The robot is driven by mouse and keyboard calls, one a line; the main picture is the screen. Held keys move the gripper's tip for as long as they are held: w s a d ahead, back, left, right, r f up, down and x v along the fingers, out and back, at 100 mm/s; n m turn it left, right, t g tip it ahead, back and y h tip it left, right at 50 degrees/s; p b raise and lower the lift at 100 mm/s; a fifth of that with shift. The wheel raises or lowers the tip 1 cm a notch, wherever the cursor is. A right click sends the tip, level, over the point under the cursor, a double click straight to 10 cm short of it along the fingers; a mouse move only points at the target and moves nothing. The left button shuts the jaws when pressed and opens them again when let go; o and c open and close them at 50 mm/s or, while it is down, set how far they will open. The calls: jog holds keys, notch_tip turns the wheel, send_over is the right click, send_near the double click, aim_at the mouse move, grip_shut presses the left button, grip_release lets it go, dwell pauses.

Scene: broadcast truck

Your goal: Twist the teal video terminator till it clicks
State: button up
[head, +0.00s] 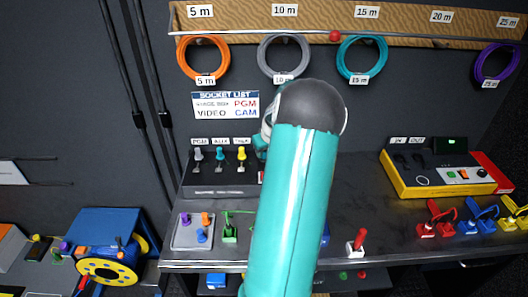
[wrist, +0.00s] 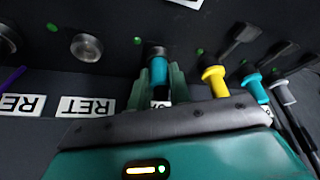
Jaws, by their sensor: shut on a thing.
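The teal video terminator (wrist: 158,72) shows in the wrist view as a short teal cylinder against a dark socket on the black panel. My gripper (wrist: 159,84) has its two green fingers on either side of it, shut on it. A small label under the terminator is partly covered by the fingers. In the head view my teal arm covers the terminator, and only a bit of my gripper (head: 261,143) shows beside the dark arm joint.
A yellow plug (wrist: 215,78), a teal plug (wrist: 255,88) and a grey plug (wrist: 282,93) with cables sit close on the right in the wrist view. A silver round socket (wrist: 87,47) is left. A yellow device (head: 440,172) stands on the desk at right.

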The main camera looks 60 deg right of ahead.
jog(key=o, duration=0.9)
jog(key=shift+s, duration=0.1)
jog(key=shift+o, duration=0.2)
jog(key=shift+r, duration=0.1)
jog(key=v, duration=1.3)
jog(key=shift+r, duration=0.3)
jog(key=shift+a, duration=0.15)
jog(key=w+a+r+n, duration=0.1)
jog(key=w+a+r, duration=0.25)
jog(key=a, duration=0.65)
jog(key=w+a+r+n, duration=0.1)
jog(key=w+a+r, duration=0.1)
jog(key=w+a, duration=0.5)
jog(key=w+a+r+n, duration=0.1)
jog(key=w+a+r, duration=0.15)
jog(key=a, duration=0.95)
jog(key=s+a+n+t+y, duration=0.1)
jog(key=s+a, duration=0.3)
jog(key=a, duration=0.8)
jog(key=s+a+n+y, duration=0.1)
jog(key=s+a, duration=0.4)
jog(key=a, duration=0.8)
jog(key=shift+a+f+n+t+y, duration=0.3)
jog(key=shift+n+t, duration=0.1)
jog(key=shift+n, duration=0.5)
